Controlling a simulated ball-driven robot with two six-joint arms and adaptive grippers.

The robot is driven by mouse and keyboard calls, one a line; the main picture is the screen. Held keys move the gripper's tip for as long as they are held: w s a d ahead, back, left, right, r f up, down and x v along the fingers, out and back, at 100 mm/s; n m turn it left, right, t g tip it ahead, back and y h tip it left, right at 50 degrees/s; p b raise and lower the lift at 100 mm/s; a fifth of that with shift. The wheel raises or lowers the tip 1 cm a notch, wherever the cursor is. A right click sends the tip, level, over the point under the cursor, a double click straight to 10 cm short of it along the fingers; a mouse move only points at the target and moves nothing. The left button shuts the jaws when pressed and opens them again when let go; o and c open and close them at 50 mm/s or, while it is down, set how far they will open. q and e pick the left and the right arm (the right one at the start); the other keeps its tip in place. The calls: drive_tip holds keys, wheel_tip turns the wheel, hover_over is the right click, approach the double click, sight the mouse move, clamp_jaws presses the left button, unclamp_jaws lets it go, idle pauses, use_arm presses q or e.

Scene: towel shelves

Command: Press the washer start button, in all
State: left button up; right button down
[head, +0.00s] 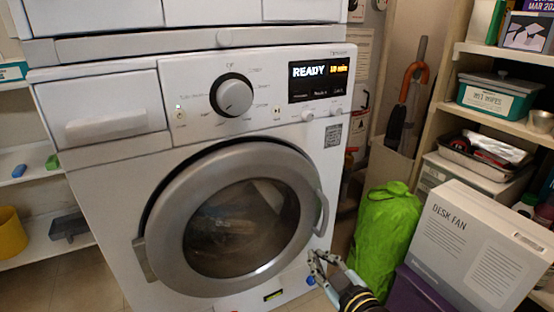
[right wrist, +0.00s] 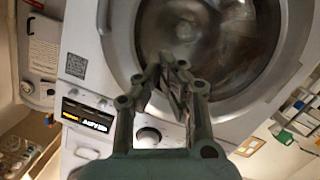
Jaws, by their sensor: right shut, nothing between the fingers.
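The white washer (head: 100,185) has its round door (head: 165,235) shut, with dark contents behind the glass. Its display (head: 320,78) reads "READY" beside an orange time readout. A dial (head: 232,96) and small buttons sit left of and below the display; a lit symbol (head: 277,112) is below right of the dial, but I cannot tell for sure which is start. My right gripper (head: 318,259) is shut and empty, low by the door's lower right edge, well below the panel. In the right wrist view its fingers (right wrist: 173,62) overlap the door. My left gripper is not in view.
A green bag (head: 380,235) and a desk fan box (head: 478,245) stand right of the washer, by shelves with a wet wipes tub (head: 495,95). Shelves at left hold a yellow bin (head: 12,232). Another white appliance sits above the washer. The space before the panel is clear.

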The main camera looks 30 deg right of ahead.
sight(277, 110)
use_arm(q)
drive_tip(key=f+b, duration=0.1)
drive_tip(key=b, duration=0.2)
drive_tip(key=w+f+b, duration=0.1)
drive_tip(key=b, duration=0.1)
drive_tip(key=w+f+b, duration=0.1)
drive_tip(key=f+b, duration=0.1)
drive_tip(key=b, duration=0.1)
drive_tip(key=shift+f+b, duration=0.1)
drive_tip(key=shift+b, duration=0.25)
use_arm(e)
drive_tip(key=w+r+m+t+h, duration=0.1)
drive_tip(key=w+r+t, duration=0.3)
drive_tip(key=r, duration=0.9)
drive_tip(key=w+r+m+t+h, duration=0.1)
drive_tip(key=w+r+t+h, duration=0.2)
drive_tip(key=r, duration=1)
drive_tip(key=w+t, duration=0.1)
drive_tip(key=w, duration=0.1)
drive_tip(key=shift+w+d+r+m+t, duration=0.2)
drive_tip(key=shift+w+r+m+t, duration=0.1)
drive_tip(key=shift+m+t, duration=0.1)
